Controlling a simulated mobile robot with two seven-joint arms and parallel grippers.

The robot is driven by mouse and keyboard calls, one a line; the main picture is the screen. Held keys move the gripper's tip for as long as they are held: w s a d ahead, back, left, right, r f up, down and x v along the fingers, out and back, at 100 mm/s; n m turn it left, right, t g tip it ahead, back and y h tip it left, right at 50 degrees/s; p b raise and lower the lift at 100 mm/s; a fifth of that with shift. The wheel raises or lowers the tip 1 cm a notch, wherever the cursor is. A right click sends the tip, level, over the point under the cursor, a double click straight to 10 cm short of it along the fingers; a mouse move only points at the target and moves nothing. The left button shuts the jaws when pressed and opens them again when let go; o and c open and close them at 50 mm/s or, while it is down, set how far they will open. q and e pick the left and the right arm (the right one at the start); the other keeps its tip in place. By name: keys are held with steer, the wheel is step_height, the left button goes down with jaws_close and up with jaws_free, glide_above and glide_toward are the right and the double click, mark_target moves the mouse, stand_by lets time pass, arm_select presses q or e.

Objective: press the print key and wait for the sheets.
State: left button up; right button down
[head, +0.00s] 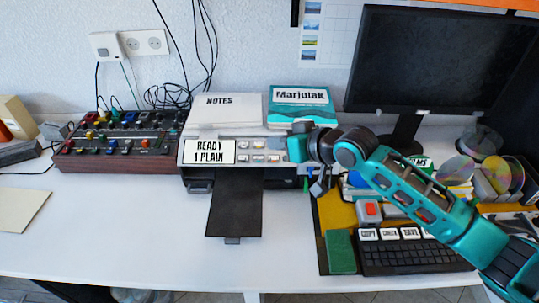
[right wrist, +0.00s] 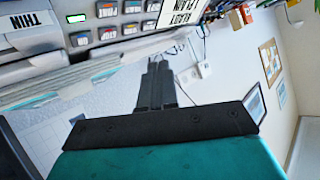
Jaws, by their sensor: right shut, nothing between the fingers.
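The printer's display (head: 209,151) reads "READY 1 PLAIN"; part of the display shows upside down in the right wrist view (right wrist: 183,12). The grey panel beside it carries two rows of small keys. The key labelled PRINT (right wrist: 108,33) is in the right wrist view. The black output tray (head: 236,200) slopes toward me, with no sheet on it. My right gripper (head: 298,149) is at the panel's right end; its dark fingers (right wrist: 156,85) are together and empty. I cannot tell whether they touch the panel. My left gripper is not in view.
Notes (head: 222,112) and a teal book (head: 300,105) lie on top of the printer. A control box with coloured knobs (head: 120,140) stands left. A keyboard (head: 415,256), a red-button box (head: 369,211), discs and a monitor (head: 425,60) are right.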

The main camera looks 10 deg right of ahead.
mark_target(274, 159)
steer(key=w+f+b, duration=0.4)
steer(key=f+b, duration=0.3)
steer(key=shift+d+f, duration=0.35)
steer(key=shift+d, duration=0.05)
stand_by(0.3)
stand_by(0.9)
stand_by(0.7)
steer(key=shift+w+f+b, duration=0.2)
steer(key=shift+f+b, duration=0.2)
